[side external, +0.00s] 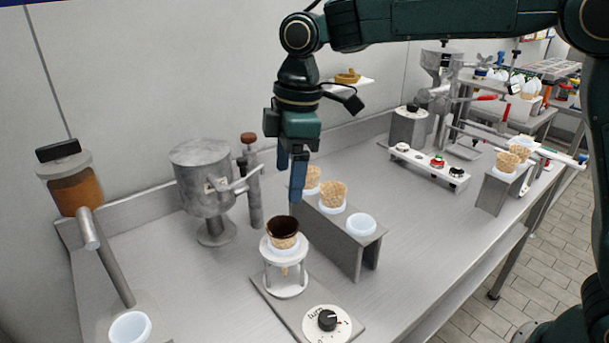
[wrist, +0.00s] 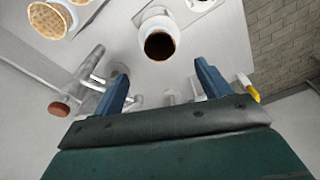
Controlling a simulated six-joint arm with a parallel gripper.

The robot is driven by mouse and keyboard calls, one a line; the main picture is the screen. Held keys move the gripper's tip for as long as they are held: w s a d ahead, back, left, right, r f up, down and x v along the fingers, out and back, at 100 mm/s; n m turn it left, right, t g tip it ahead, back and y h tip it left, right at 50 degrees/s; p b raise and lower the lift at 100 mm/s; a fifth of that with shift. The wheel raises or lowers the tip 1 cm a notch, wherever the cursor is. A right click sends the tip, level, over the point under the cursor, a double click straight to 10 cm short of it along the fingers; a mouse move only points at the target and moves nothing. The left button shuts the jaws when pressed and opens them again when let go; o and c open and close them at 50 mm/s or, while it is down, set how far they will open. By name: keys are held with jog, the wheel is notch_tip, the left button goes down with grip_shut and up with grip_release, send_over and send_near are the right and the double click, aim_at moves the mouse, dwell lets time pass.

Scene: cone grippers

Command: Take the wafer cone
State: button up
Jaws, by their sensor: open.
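A wafer cone (side external: 284,241) with a dark brown inside sits upright in a white ring stand (side external: 286,281). In the wrist view the same cone (wrist: 159,45) shows as a dark round mouth in a white ring, ahead of and between the fingers. My gripper (side external: 294,198) has blue fingers pointing down, above the cone and apart from it. In the wrist view my gripper (wrist: 160,72) is open, with nothing between its fingers. Two plain wafer cones (side external: 333,193) stand in a metal holder (side external: 340,238) just behind; they also show at top left of the wrist view (wrist: 50,20).
The holder's front white ring (side external: 361,224) is empty. A metal canister with a spout (side external: 203,181) and an amber dispenser (side external: 76,190) stand at left. A knob (side external: 327,319) is in front of the ring stand. More cones (side external: 509,160) stand in a rack at right. Bare counter lies between.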

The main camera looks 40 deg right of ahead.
send_over(283, 225)
jog(key=shift+s+d+f, duration=0.1)
jog(key=shift+d+f, duration=0.1)
jog(key=shift+f, duration=1.15)
jog(key=shift+s+d+f, duration=0.1)
jog(key=shift+d+f, duration=0.05)
jog(key=shift+f, duration=1.15)
jog(key=shift+w+a+f, duration=0.1)
jog(key=shift+a+f, duration=0.05)
jog(key=shift+f, duration=1.15)
jog(key=shift+w+a+f, duration=0.1)
jog(key=shift+a+f, duration=0.05)
jog(key=shift+f, duration=1.15)
jog(key=c, duration=0.7)
